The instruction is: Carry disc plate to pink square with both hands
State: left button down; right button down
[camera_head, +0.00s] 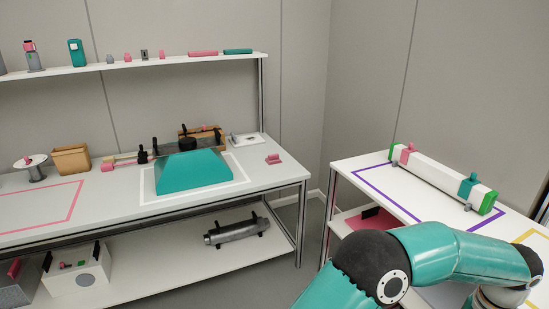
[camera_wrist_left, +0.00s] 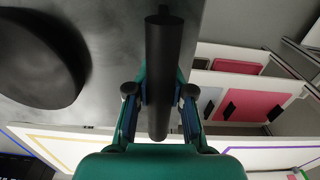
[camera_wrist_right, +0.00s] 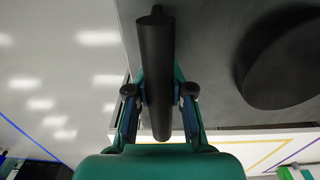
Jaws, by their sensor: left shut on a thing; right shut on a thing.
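The disc plate is a flat grey plate with a raised black disc and black bar handles. In the left wrist view, the plate (camera_wrist_left: 105,60) fills the upper left; my left gripper (camera_wrist_left: 158,110) is shut on one bar handle (camera_wrist_left: 160,60). In the right wrist view, the plate (camera_wrist_right: 205,50) is at the right; my right gripper (camera_wrist_right: 160,110) is shut on another bar handle (camera_wrist_right: 157,60). The plate and both grippers are outside the head view. The pink square outline (camera_head: 76,200) lies on the left bench at the head view's left edge, partly cut off.
On the left bench, a teal block (camera_head: 190,174) stands in a white outline, right of the pink square. A wooden box (camera_head: 71,160) and a round-topped stand (camera_head: 32,166) are behind it. The right table has a long white bar (camera_head: 440,180) and a purple outline (camera_head: 385,193).

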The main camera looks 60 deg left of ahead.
aim_at(18, 209)
jog(key=u, duration=2.2)
jog(key=i, duration=0.1)
jog(key=z, duration=3.05)
jog(key=k, duration=2.4)
jog(key=u, duration=0.8)
